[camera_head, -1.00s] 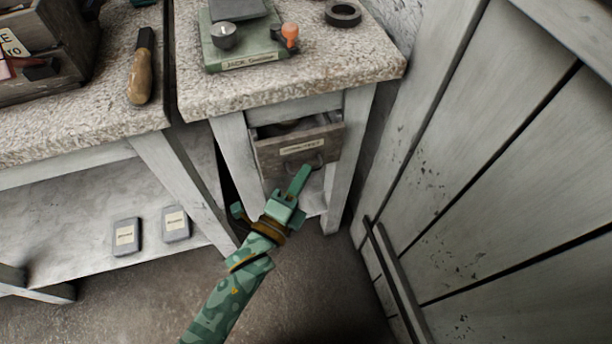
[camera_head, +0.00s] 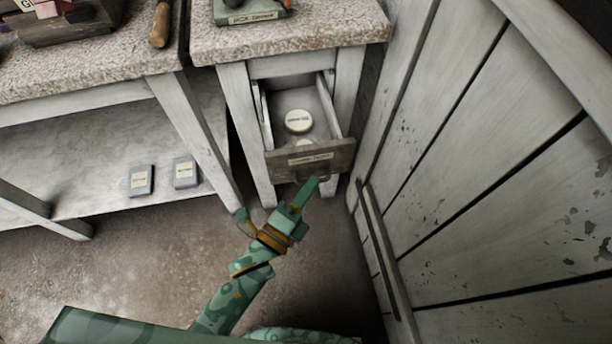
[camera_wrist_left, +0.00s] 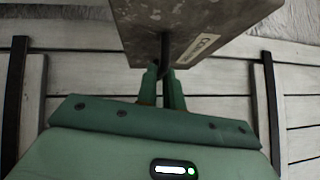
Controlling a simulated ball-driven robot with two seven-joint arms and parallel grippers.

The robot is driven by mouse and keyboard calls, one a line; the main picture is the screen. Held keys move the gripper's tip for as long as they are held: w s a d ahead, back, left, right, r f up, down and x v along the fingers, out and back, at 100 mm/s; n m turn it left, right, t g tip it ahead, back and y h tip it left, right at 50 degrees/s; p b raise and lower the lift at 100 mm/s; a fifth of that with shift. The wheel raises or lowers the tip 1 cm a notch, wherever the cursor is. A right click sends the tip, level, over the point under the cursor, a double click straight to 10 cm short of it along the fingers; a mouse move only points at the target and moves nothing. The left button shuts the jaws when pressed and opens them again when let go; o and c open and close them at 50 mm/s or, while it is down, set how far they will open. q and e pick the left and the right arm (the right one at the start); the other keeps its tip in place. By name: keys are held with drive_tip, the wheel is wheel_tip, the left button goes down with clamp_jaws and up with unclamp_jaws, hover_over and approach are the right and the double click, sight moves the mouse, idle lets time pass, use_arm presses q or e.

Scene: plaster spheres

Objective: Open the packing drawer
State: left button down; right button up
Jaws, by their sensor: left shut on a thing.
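The packing drawer (camera_head: 310,160) is under the stone-topped table and stands well out from its frame. Its grey wooden front has a label and a dark handle. Inside it lies a round, pale-lidded tin (camera_head: 299,121) with a label, and part of a second round thing shows nearer the front. My left gripper (camera_head: 312,183) is shut on the drawer handle. In the left wrist view the drawer front (camera_wrist_left: 190,25) is above the fingers (camera_wrist_left: 163,80), which close around the dark handle (camera_wrist_left: 166,47). My right gripper does not show.
The plank door (camera_head: 480,170) with a long dark handle is close on the right. A table leg (camera_head: 195,140) and a low shelf with two small labelled boxes (camera_head: 141,180) stand to the left. Bare floor (camera_head: 130,260) lies in front.

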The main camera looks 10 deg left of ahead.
use_arm(q)
drive_tip(key=shift+s+d, duration=0.1)
drive_tip(key=shift+s, duration=0.25)
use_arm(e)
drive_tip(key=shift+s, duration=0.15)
use_arm(q)
drive_tip(key=shift+f, duration=0.1)
drive_tip(key=c, duration=1.5)
unclamp_jaws()
